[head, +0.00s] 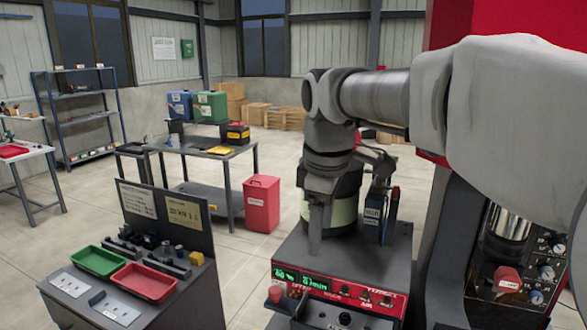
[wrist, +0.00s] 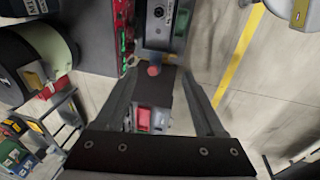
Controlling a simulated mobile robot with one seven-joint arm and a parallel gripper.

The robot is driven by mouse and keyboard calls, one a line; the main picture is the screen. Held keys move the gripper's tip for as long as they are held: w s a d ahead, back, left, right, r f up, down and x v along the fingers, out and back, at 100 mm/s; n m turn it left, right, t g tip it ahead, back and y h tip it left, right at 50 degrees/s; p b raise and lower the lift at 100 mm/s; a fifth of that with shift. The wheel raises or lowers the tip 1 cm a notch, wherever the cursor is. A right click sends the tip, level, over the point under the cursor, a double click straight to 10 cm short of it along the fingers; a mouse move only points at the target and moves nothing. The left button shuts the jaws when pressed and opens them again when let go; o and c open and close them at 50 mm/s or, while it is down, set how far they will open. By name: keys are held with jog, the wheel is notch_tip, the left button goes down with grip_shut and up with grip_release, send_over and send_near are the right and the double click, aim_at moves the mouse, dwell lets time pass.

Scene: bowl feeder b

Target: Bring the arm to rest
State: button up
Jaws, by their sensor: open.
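My arm reaches in from the right of the head view and bends down at the bowl feeder. My gripper (head: 318,232) points down in front of the feeder bowl (head: 343,212), above the machine's top. In the wrist view its two fingers (wrist: 157,78) stand wide apart with nothing held between them. The bowl, dark with a cream band, shows at the left of the wrist view (wrist: 50,50). I cannot tell whether the fingers touch anything. The red control panel (head: 330,287) with green digits is below the gripper.
A dark console (head: 165,225) with a green tray (head: 99,261) and a red tray (head: 144,282) stands at the left. A workbench (head: 205,150) and red bin (head: 261,203) stand behind. A gauge panel (head: 535,272) is at the right. Floor between is clear.

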jog(key=s+d+f+m+t, duration=0.1)
jog(key=s+d+f+m, duration=0.3)
jog(key=s+m, duration=0.3)
jog(key=s+d+f+m+t, duration=0.2)
jog(key=s+d+f+m, duration=0.2)
jog(key=s, duration=0.7)
jog(key=d+m, duration=0.1)
jog(key=m, duration=0.1)
jog(key=shift+d+m, duration=0.2)
jog(key=shift+m, duration=0.2)
jog(key=shift+f, duration=0.1)
dwell(0.4)
